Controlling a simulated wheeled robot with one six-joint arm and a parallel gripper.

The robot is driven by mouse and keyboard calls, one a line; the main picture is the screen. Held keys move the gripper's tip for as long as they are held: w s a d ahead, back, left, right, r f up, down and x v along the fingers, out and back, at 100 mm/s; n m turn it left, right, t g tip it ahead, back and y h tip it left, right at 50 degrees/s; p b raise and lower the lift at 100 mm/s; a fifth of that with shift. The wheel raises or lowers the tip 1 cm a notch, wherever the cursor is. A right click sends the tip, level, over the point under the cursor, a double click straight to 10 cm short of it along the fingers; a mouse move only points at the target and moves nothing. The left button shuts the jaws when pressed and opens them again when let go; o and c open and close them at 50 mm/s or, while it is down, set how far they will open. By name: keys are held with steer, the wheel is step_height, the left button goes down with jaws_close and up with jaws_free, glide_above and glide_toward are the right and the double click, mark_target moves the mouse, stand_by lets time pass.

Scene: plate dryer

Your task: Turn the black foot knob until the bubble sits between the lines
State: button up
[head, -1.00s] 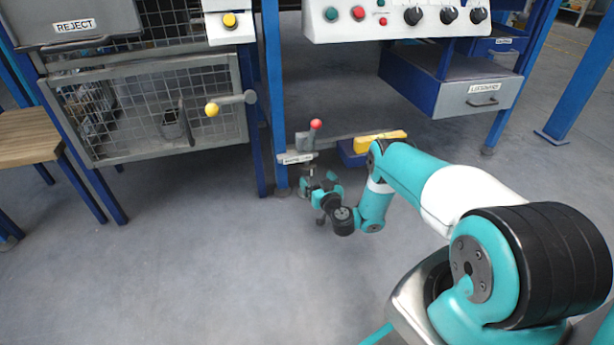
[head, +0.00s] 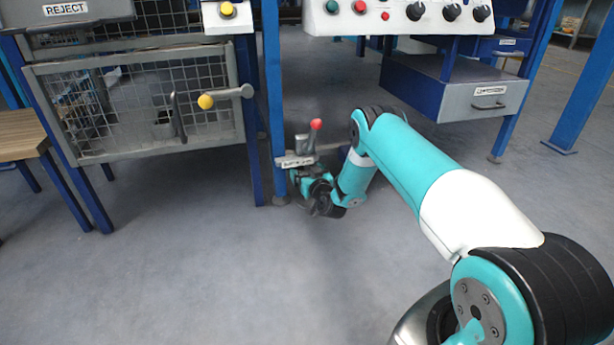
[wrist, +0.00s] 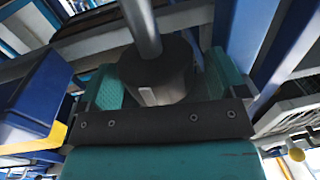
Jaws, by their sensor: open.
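The black foot knob (wrist: 158,72) hangs on a grey threaded-looking rod or stem (wrist: 142,28) in the wrist view. It has a small pale mark on its side. My gripper (wrist: 165,88) is open, with one teal finger on each side of the knob; whether either finger touches it I cannot tell. In the head view my gripper (head: 306,184) is low, just below the bracket with a label plate (head: 295,161); the knob is hidden there behind my gripper. No bubble or lines can be made out in either view.
A red-tipped lever (head: 316,125) stands above the bracket. A blue post (head: 271,110) is close on the left, with a mesh door (head: 150,105) beyond. A drawer (head: 485,100) is at right. In the wrist view a blue box with yellow (wrist: 50,138) is near. The front floor is clear.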

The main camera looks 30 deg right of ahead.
steer(key=shift+w, duration=0.25)
steer(key=shift+d, duration=0.1)
steer(key=c, duration=0.9)
steer(key=shift+d, duration=0.1)
steer(key=shift+f+y, duration=0.15)
steer(key=shift+y, duration=0.35)
steer(key=shift+n+y, duration=1.5)
steer(key=shift+y, duration=0.4)
steer(key=o, duration=0.9)
steer(key=shift+r, duration=0.2)
